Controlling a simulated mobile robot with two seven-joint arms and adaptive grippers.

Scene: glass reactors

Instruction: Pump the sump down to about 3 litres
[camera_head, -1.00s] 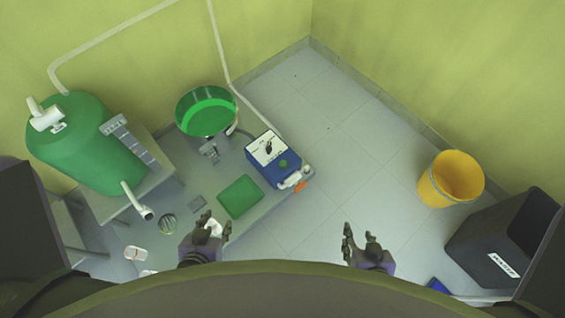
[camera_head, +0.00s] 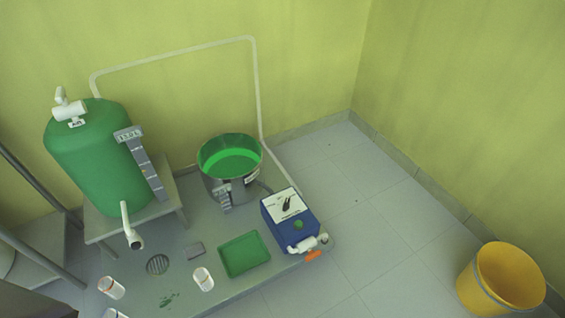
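The sump looks to be the open metal pot (camera_head: 215,187) with bright green liquid (camera_head: 231,163) in it, standing on the grey platform. A small grey gauge strip (camera_head: 224,200) is on its front; its marks are too small to read. A blue pump box (camera_head: 290,222) with a white dial face (camera_head: 286,205), a black pointer knob and a green button (camera_head: 298,224) sits right of the pot. A white fitting and an orange piece (camera_head: 314,256) are at its front. A green tank (camera_head: 99,160) on a stand is at the left, with a grey level scale (camera_head: 148,168). Neither gripper shows now.
A white pipe (camera_head: 177,56) runs along the wall from the tank down towards the pump. A yellow bucket (camera_head: 499,279) stands at the right. The middle floor is clear.

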